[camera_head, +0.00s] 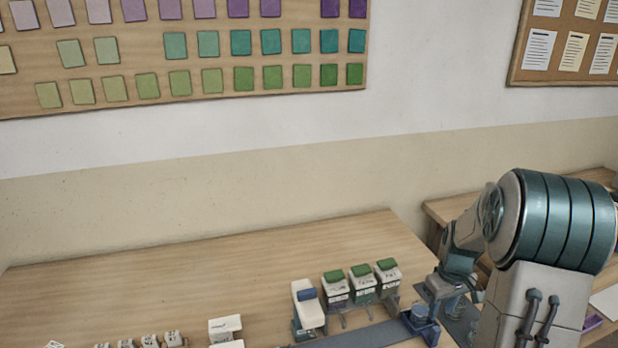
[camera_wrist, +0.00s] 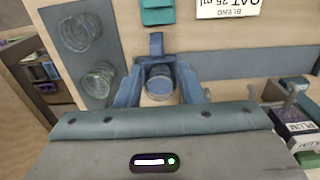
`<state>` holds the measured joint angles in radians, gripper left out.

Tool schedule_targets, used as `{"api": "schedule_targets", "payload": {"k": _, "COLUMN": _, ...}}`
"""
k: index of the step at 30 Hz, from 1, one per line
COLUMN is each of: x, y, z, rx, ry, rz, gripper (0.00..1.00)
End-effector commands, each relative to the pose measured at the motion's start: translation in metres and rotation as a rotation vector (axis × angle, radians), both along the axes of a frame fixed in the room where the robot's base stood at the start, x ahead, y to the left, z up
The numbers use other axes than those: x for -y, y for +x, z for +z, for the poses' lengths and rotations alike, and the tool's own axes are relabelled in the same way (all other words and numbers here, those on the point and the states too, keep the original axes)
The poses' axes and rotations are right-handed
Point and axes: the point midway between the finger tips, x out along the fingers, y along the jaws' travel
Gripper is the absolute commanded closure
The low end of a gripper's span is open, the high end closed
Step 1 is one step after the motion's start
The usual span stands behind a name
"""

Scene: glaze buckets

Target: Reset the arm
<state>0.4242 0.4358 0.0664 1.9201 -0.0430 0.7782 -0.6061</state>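My gripper (camera_head: 440,287) is at the end of my arm at the right, low over the table's right end. In the wrist view its two blue fingers (camera_wrist: 163,92) stand apart. A small clear cup (camera_wrist: 160,82) shows between them, in a blue holder (camera_wrist: 156,46), with slight gaps at its sides. The same cup and holder (camera_head: 420,318) show in the head view, just left of and below my gripper. My fingertips are too small there to tell their exact distance from the cup.
Two clear cups (camera_wrist: 80,32) stand on a grey mat (camera_wrist: 102,45). A white and blue device (camera_head: 307,305) and several green-topped containers (camera_head: 362,280) stand left of the holder. Small white jars (camera_head: 150,341) are at the front. The table's back left (camera_head: 150,275) is clear.

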Motion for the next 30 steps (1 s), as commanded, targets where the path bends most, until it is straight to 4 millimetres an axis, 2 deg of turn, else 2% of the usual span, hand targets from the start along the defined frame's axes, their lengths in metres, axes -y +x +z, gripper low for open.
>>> {"api": "schedule_targets", "payload": {"k": 4, "x": -0.028, "y": -0.014, "z": 0.036, "rx": 0.034, "ry": -0.017, "rz": -0.022, "gripper": 0.66}}
{"api": "schedule_targets", "payload": {"k": 8, "x": -0.058, "y": -0.036, "z": 0.071, "rx": 0.073, "ry": -0.029, "rz": -0.058, "gripper": 0.66}}
{"api": "schedule_targets", "payload": {"k": 15, "x": -0.108, "y": -0.089, "z": 0.118, "rx": 0.146, "ry": -0.029, "rz": -0.128, "gripper": 0.66}}
{"api": "schedule_targets", "payload": {"k": 21, "x": -0.141, "y": -0.14, "z": 0.141, "rx": 0.207, "ry": -0.01, "rz": -0.184, "gripper": 0.66}}
{"api": "schedule_targets", "payload": {"k": 27, "x": -0.163, "y": -0.186, "z": 0.149, "rx": 0.255, "ry": 0.022, "rz": -0.232, "gripper": 0.66}}
{"api": "schedule_targets", "payload": {"k": 30, "x": -0.169, "y": -0.2, "z": 0.149, "rx": 0.269, "ry": 0.034, "rz": -0.249, "gripper": 0.66}}
